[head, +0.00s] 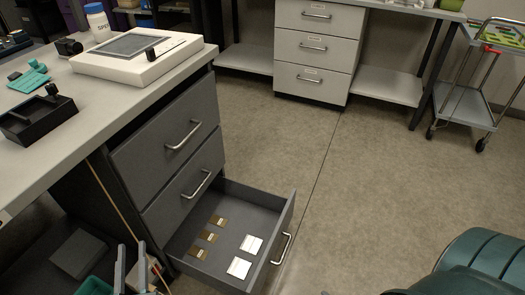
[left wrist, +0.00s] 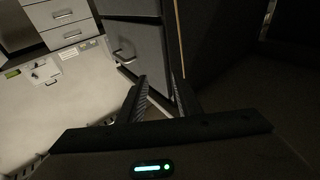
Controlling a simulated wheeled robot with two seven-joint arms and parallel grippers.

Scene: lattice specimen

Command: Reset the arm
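My left gripper (head: 132,247) shows at the bottom left of the head view, with its two fingers pointing up and a gap between them. In the left wrist view the fingers (left wrist: 160,77) also stand apart with nothing between them, so it is open and empty. It is in front of the grey desk's drawer unit (head: 165,130), left of the pulled-out bottom drawer (head: 285,205). The drawer holds several small brown pieces (head: 208,236) and two white pieces (head: 251,245). My right gripper does not show in either view.
The desk top (head: 60,105) carries a white instrument (head: 140,55), a white bottle (head: 97,20), a black open box (head: 38,120) and a teal item (head: 30,78). A cart (head: 470,105) stands at the right, a green chair (head: 485,262) at the lower right. The middle floor (head: 380,190) is clear.

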